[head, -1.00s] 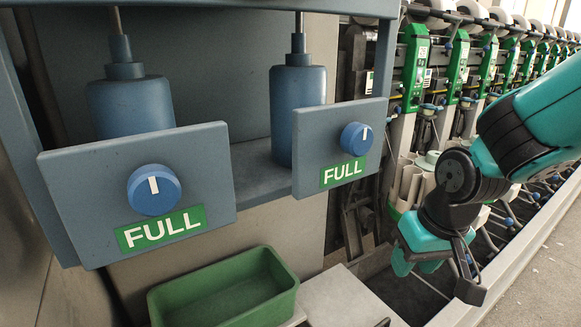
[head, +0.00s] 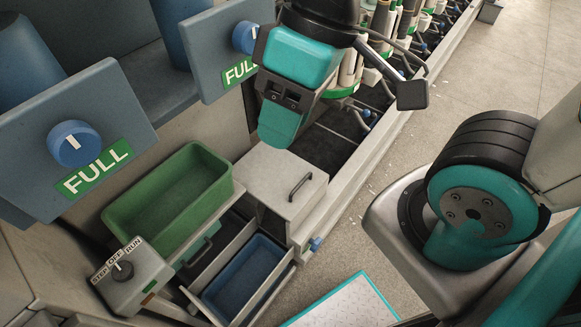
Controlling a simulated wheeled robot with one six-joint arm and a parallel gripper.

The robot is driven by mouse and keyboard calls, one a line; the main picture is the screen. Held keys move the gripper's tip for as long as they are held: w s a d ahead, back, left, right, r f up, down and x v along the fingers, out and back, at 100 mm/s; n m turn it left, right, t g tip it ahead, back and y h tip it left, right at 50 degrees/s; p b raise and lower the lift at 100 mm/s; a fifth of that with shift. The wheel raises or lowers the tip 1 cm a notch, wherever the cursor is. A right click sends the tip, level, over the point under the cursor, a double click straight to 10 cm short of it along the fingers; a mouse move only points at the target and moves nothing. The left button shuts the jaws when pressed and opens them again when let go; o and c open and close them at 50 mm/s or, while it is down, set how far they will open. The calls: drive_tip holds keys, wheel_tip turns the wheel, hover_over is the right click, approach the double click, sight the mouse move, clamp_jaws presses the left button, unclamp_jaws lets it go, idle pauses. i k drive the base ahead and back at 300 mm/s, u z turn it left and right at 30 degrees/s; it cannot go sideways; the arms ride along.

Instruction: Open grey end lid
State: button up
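The grey end lid (head: 268,170) is a flat, pale grey cover on a box at the end of the machine, right of the green bin. It lies closed and level. A dark bar handle (head: 301,187) stands on its right part. My gripper (head: 279,125) is above and behind the lid in the head view, pointing down and apart from the handle. Only one teal finger shows clearly, so its opening is hidden.
A green bin (head: 122,213) stands left of the lid. In front is an open drawer with a blue tray (head: 285,255). A STEP/OFF/RUN switch box (head: 130,277) is at lower left. Blue FULL panels (head: 100,105) overhang the left. Open floor (head: 480,75) lies right.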

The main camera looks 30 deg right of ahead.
sight(284, 183)
drive_tip(key=u, duration=1.6)
drive_tip(key=k, duration=0.8)
drive_tip(key=z, duration=1.55)
drive_tip(key=i, duration=0.5)
drive_tip(key=u, duration=0.05)
